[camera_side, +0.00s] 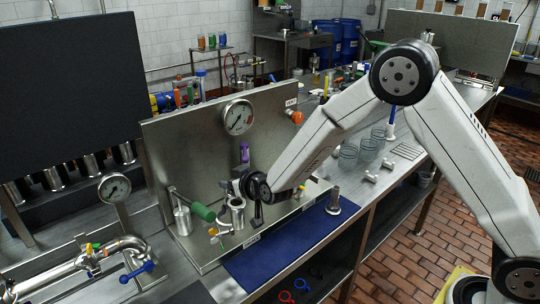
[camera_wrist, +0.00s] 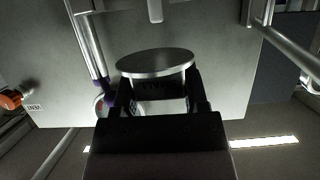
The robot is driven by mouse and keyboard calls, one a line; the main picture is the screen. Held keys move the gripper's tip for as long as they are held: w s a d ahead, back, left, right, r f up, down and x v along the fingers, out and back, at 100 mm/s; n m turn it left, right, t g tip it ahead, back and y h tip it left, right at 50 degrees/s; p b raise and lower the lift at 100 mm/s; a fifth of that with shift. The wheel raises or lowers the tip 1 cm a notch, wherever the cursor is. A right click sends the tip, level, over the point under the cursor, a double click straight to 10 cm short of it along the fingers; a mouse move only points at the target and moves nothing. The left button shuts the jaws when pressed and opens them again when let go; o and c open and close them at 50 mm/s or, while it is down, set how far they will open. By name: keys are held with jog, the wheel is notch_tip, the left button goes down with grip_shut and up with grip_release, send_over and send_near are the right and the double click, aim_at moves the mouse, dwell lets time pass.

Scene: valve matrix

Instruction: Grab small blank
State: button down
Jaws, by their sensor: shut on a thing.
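The small blank, a round flat-faced metal piece (camera_wrist: 155,62), shows between my gripper's two dark fingers (camera_wrist: 158,88) in the wrist view. My gripper is shut on it, and its lower body is partly hidden by the fingers. In the side view my gripper (camera_side: 256,213) hangs in front of the steel panel, beside a metal valve body (camera_side: 237,214). I cannot clearly make out the held blank there. Another metal piece with a wide round base (camera_side: 333,207) stands upright on the blue mat (camera_side: 290,246).
The steel panel (camera_side: 190,140) with a gauge (camera_side: 239,117) rises behind my gripper. An orange knob (camera_side: 297,117) sits at the panel's right. Most of the mat is clear.

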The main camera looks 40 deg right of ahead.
jog(key=s+d+r, duration=0.2)
jog(key=s+r, duration=0.7)
jog(key=s, duration=0.4)
jog(key=shift+s+r, duration=0.15)
dwell(0.6)
